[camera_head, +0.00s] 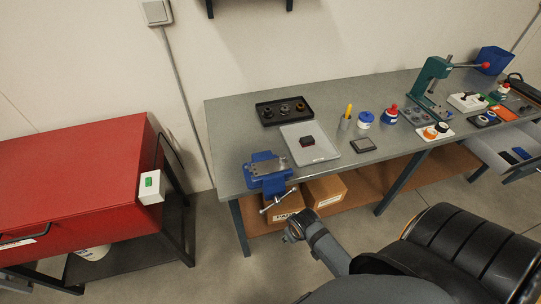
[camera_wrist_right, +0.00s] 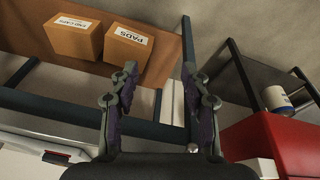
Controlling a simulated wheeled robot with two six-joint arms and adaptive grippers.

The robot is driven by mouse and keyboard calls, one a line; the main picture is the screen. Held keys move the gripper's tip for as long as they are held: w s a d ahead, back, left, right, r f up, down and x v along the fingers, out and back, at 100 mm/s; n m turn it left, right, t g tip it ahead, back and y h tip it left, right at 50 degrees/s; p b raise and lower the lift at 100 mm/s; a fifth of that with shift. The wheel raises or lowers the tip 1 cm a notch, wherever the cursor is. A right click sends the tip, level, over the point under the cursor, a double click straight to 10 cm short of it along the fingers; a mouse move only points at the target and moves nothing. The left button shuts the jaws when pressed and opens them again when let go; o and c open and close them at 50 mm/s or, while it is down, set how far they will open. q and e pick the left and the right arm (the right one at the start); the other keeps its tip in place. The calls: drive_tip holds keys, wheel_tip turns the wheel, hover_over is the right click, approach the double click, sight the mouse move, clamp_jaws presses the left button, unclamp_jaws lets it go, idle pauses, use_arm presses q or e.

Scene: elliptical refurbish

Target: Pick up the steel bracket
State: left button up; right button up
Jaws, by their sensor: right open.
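A flat grey metal piece, which looks like the steel bracket (camera_head: 270,166), lies at the top of the blue vise (camera_head: 256,180) on the bench's left front corner. I cannot tell whether the vise jaws grip it. My right gripper (camera_head: 294,229) is in front of the bench, below and slightly right of the vise, apart from the bracket. In the right wrist view my right gripper (camera_wrist_right: 158,82) is open, with nothing between its fingers. The bracket is not recognisable in that view. My left gripper is not in view.
The grey bench (camera_head: 232,126) holds a black tray (camera_head: 267,118), a light tray (camera_head: 322,153), small containers and a green press (camera_head: 428,76). The vise handle (camera_head: 279,200) sticks out in front. Cardboard boxes (camera_head: 325,191) stand below. A red cabinet (camera_head: 75,185) is at left.

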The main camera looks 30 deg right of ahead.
drive_tip(key=w+r+p, duration=0.4)
drive_tip(key=r, duration=1.2)
use_arm(q)
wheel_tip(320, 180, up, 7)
drive_tip(key=p, duration=0.1)
use_arm(e)
drive_tip(key=m+g, duration=0.1)
drive_tip(key=m, duration=0.2)
approach(283, 156)
wheel_tip(283, 156, down, 5)
drive_tip(key=b, duration=0.5)
drive_tip(key=shift+w+a+f, duration=0.15)
drive_tip(key=shift+w+f+b, duration=0.1)
drive_tip(key=shift+b, duration=0.2)
drive_tip(key=f+b, duration=0.3)
drive_tip(key=w+f+b, duration=0.1)
drive_tip(key=f+b, duration=0.1)
drive_tip(key=shift+d, duration=0.35)
drive_tip(key=shift+w, duration=0.1)
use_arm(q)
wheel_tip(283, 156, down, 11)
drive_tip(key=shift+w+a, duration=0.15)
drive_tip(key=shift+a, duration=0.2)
use_arm(e)
drive_tip(key=shift+r, duration=0.15)
drive_tip(key=shift+c, duration=0.3)
